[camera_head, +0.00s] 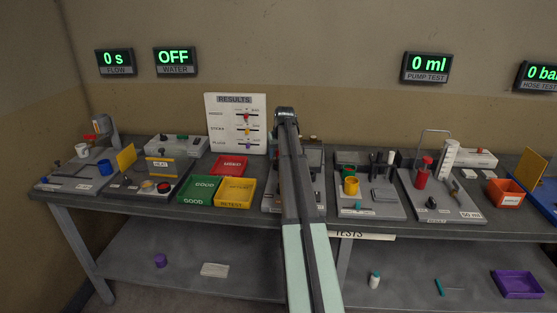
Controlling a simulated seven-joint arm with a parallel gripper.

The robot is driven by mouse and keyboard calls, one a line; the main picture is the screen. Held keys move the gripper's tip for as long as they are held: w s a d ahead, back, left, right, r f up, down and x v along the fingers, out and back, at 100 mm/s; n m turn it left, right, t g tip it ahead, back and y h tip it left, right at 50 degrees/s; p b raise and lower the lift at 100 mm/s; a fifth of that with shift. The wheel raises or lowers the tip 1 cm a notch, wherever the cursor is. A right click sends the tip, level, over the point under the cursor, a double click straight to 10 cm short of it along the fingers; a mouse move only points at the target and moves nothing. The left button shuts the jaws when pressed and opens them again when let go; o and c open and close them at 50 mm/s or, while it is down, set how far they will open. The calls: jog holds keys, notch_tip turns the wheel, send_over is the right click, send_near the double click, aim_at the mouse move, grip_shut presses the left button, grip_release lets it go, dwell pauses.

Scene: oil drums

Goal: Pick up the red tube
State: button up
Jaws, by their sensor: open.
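A red cylinder (422,178) stands upright on the grey board of a test station on the right of the bench, just left of a white graduated tube (449,160). It is the most tube-like red thing I see, but I cannot tell for sure that it is the red tube. A small red piece (90,138) also shows at the far left station. My gripper (285,113) is at the far end of my arm, in front of the wall and right of the results board. It is open, well left of the red cylinder and apart from it. The fingers are small and dark.
Red (229,166), green (200,191) and yellow (235,193) trays sit left of my arm. A yellow cup (351,186) stands on the board right of it. An orange bin (506,193) is at the right. My arm hides part of the middle station.

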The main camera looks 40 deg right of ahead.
jog(key=shift+c, duration=0.2)
grip_shut()
dwell(0.3)
